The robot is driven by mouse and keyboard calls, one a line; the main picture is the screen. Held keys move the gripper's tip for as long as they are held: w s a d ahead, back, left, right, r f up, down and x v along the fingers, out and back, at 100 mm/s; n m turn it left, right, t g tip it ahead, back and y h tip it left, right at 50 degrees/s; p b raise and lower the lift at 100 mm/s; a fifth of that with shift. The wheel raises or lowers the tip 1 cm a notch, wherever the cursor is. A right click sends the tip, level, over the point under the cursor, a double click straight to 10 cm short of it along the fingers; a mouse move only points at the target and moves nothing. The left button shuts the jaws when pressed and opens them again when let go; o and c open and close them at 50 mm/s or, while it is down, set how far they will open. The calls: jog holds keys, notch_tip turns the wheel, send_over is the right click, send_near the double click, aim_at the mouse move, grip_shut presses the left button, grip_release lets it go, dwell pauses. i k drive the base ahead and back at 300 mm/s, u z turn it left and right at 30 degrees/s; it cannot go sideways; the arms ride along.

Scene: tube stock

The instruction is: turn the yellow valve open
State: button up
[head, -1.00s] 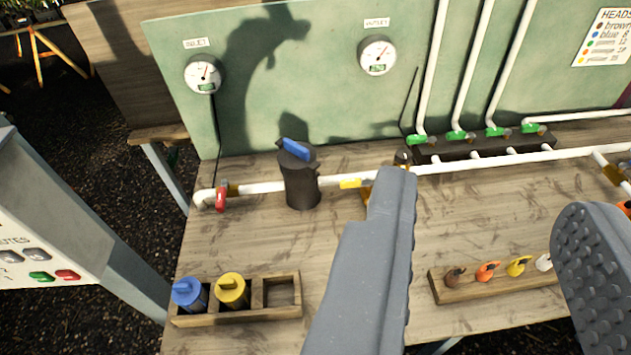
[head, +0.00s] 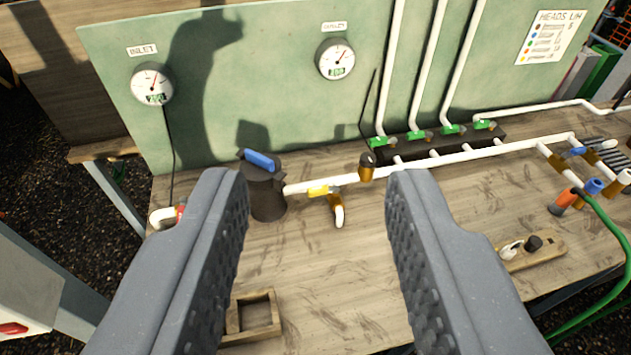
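The yellow valve handle (head: 318,191) sits on the white pipe (head: 350,182), right of the black filter housing (head: 266,190) with its blue top. The handle appears to lie along the pipe. A brass fitting below it carries a short white elbow (head: 339,214) pointing down to the bench. My gripper (head: 316,190) is open and empty. Its two grey ridged fingers frame the valve in the picture, one on each side, and stand nearer the camera than the valve. I see no contact with it.
The red valve (head: 180,213) is partly hidden behind the left finger. Several green valves (head: 415,134) stand on the manifold behind. An inlet gauge (head: 152,83) and outlet gauge (head: 335,60) hang on the green board. A wooden tray (head: 258,313) and nozzle rack (head: 532,253) lie in front.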

aim_at(313, 191)
jog(key=z, duration=0.05)
jog(key=i, duration=0.95)
jog(key=u, duration=1.3)
jog(key=k, duration=1.2)
jog(key=z, duration=0.85)
jog(key=i, duration=1)
jog(key=u, duration=0.05)
